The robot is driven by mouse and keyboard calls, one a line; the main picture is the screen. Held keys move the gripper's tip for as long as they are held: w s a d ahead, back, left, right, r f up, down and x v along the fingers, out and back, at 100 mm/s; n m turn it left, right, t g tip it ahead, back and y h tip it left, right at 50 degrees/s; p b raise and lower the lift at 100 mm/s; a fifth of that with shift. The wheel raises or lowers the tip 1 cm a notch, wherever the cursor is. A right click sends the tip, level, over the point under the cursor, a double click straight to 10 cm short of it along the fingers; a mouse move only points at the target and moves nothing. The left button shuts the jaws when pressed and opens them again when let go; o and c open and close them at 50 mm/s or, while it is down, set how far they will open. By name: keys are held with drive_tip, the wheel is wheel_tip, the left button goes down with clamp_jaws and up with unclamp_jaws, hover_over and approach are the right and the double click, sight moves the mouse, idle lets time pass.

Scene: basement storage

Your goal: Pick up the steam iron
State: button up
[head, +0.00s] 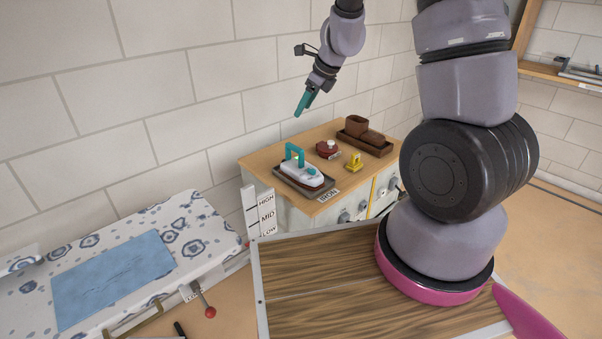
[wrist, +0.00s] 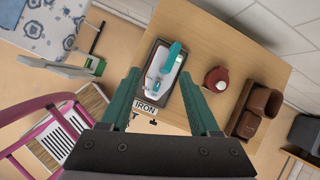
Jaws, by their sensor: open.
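The steam iron (head: 301,174) is white with a teal handle. It rests on a dark tray (head: 284,179) on top of a wooden-topped cabinet, behind an "IRON" label. In the wrist view the iron (wrist: 162,80) lies ahead of and between my fingers. My gripper (head: 304,103) has teal fingers and hangs in the air above the cabinet, over and slightly behind the iron in the head view. In the wrist view my gripper (wrist: 160,90) is open and empty, apart from the iron.
A red-brown round item (head: 328,149), a yellow item (head: 353,162) and a brown tray with brown shoe-like items (head: 365,132) share the cabinet top (head: 262,159). An ironing board (head: 110,262) with a blue cloth stands left. A HIGH/MID/LOW marker (head: 266,212) stands before the cabinet. A brick wall is behind.

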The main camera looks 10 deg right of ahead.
sight(301, 149)
drive_tip(key=w+f+m, duration=0.1)
drive_tip(key=f, duration=0.3)
drive_tip(key=w+f+m+h, duration=0.1)
drive_tip(key=f, duration=0.4)
drive_tip(key=w+f+m, duration=0.1)
drive_tip(key=f+m, duration=0.1)
drive_tip(key=f, duration=0.2)
drive_tip(key=shift+w+d+f+g+h, duration=0.1)
drive_tip(key=shift+d+f+g+h, duration=0.05)
drive_tip(key=shift+d+g+h, duration=0.2)
drive_tip(key=x, duration=0.5)
drive_tip(key=shift+w+d+f, duration=0.1)
drive_tip(key=shift+w+f, duration=0.15)
drive_tip(key=shift+w, duration=0.1)
clamp_jaws()
drive_tip(key=shift+r, duration=0.1)
